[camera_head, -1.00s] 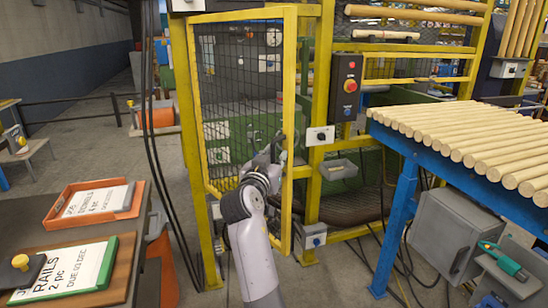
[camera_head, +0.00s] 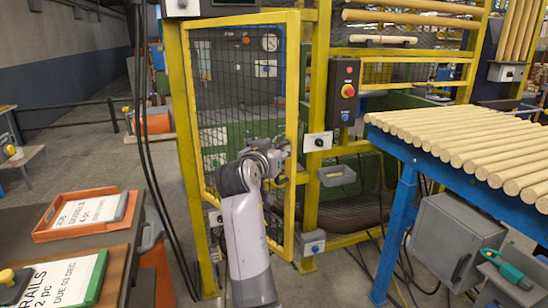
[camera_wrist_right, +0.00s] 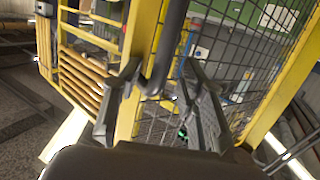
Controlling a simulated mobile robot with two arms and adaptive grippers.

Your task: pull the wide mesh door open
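The wide mesh door (camera_head: 233,98) has a yellow frame and dark wire mesh. It stands ajar, its free right edge apart from the yellow post (camera_head: 318,90) and its lower edge slanting towards me. My right gripper (camera_head: 281,163) is at that free edge, about mid-height. In the right wrist view the gripper (camera_wrist_right: 160,72) is open, one finger on each side of a dark grey bar handle (camera_wrist_right: 171,45). The handle is beside the yellow door frame. I cannot tell whether the fingers touch it. My left gripper is not in view.
A control box (camera_head: 345,90) with red and blue buttons is right of the door. A blue table (camera_head: 408,215) bearing wooden rods stands at the right. An orange tray (camera_head: 60,235) lies on a bench at the left. Dark cables hang by the left post.

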